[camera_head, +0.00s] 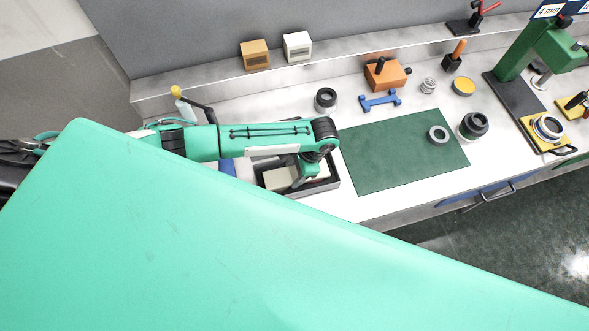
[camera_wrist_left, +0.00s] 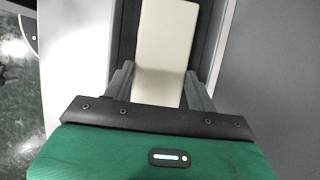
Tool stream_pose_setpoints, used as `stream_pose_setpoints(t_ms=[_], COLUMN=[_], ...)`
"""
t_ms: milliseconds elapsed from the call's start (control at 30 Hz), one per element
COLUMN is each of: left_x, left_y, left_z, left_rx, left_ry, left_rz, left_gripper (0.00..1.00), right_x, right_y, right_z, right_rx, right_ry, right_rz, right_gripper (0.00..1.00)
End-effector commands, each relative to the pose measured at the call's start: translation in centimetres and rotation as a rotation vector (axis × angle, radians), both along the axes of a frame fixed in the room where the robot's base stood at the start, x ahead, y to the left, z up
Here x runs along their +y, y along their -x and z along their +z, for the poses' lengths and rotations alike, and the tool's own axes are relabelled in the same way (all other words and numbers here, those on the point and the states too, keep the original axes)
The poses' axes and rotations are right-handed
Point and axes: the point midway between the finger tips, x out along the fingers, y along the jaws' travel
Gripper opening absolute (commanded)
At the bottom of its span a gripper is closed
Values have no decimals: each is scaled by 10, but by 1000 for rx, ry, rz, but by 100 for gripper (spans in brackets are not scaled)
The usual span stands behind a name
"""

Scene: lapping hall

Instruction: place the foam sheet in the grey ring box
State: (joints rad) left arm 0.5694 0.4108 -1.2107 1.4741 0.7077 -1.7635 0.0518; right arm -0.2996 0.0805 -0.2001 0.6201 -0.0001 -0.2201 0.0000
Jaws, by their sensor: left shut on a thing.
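The foam sheet (camera_head: 280,178) is a cream slab, partly hidden behind my left arm in the head view. The grey ring box (camera_head: 331,187) is a dark, open box near the front edge of the bench, left of the green mat. The sheet lies within the box's outline. In the left wrist view, the sheet (camera_wrist_left: 165,35) runs between the two fingers of my left gripper (camera_wrist_left: 160,72), with the box's dark interior (camera_wrist_left: 125,35) around it. My left gripper, also in the head view (camera_head: 306,181), is shut on the sheet. I cannot tell whether the sheet touches the floor. My right gripper is out of view.
A yellow-capped bottle (camera_head: 183,105) stands behind my left arm. A large teal surface hides the foreground.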

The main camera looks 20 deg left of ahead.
Motion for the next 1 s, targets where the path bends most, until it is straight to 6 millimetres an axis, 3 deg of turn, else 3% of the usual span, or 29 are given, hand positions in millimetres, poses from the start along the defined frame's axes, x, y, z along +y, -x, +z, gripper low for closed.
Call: stream_pose_setpoints(t_ms=[167,200,300,667,867,1000], left_x=[0,0,0,-1,-12,-23], left_y=[0,0,0,-1,-10,-17], left_z=[-3,-3,-3,2,30,61], left_rx=[0,0,0,-1,-4,-4], left_ry=[0,0,0,2,3,4], left_rz=[1,1,1,0,0,-1], left_gripper=[36,63,79,79,79,79], right_x=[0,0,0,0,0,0], right_y=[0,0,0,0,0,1], right_z=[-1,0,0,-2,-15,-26], right_rx=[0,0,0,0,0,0], right_ry=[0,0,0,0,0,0], right_rz=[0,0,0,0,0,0], right_gripper=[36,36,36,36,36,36])
